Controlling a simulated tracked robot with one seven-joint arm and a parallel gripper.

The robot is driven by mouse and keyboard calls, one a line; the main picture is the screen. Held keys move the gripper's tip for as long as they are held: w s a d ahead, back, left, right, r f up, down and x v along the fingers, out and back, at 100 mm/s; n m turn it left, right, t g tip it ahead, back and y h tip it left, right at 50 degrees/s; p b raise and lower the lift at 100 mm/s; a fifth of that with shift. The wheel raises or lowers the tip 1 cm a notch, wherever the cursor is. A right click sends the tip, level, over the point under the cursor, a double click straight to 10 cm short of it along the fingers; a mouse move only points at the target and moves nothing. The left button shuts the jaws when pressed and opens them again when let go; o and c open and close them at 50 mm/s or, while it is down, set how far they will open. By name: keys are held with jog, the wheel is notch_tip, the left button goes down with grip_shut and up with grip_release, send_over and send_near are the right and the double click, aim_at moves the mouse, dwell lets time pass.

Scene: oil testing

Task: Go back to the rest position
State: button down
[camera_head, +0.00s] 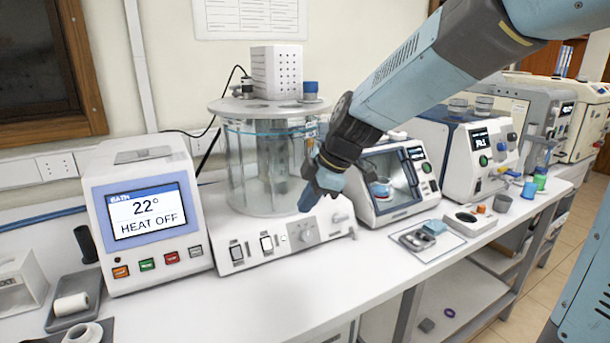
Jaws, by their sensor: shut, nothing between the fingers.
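My gripper (308,197) hangs at the end of my blue and black arm, which comes in from the upper right. It points down and left, in front of the glass bath (262,165) and above the white bath base (275,238). The blue fingertips are together and nothing shows between them. From this view I cannot tell how far the gripper is from the bath base. My arm hides part of the wall and the right side of the bath.
A controller (147,213) reading 22° HEAT OFF stands left. A chamber instrument (395,180) and another instrument (470,155) stand right on the white bench (330,285). A small tray (428,238) and cups (529,190) lie near the front edge. The front middle bench is clear.

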jog(key=s+d+r+m+t+h, duration=0.1)
jog(key=s+d+r+m+h, duration=0.1)
jog(key=s+d+m, duration=0.6)
jog(key=s+d+r+m+t+h, duration=0.2)
jog(key=s+d+m, duration=0.6)
jog(key=d+m, duration=0.5)
jog(key=d+r+h, duration=0.1)
jog(key=d+r, duration=0.1)
jog(key=d, duration=0.1)
jog(key=shift+s+d+t, duration=0.2)
jog(key=shift+s+t, duration=0.1)
jog(key=shift+s, duration=0.05)
jog(key=shift+a, duration=0.15)
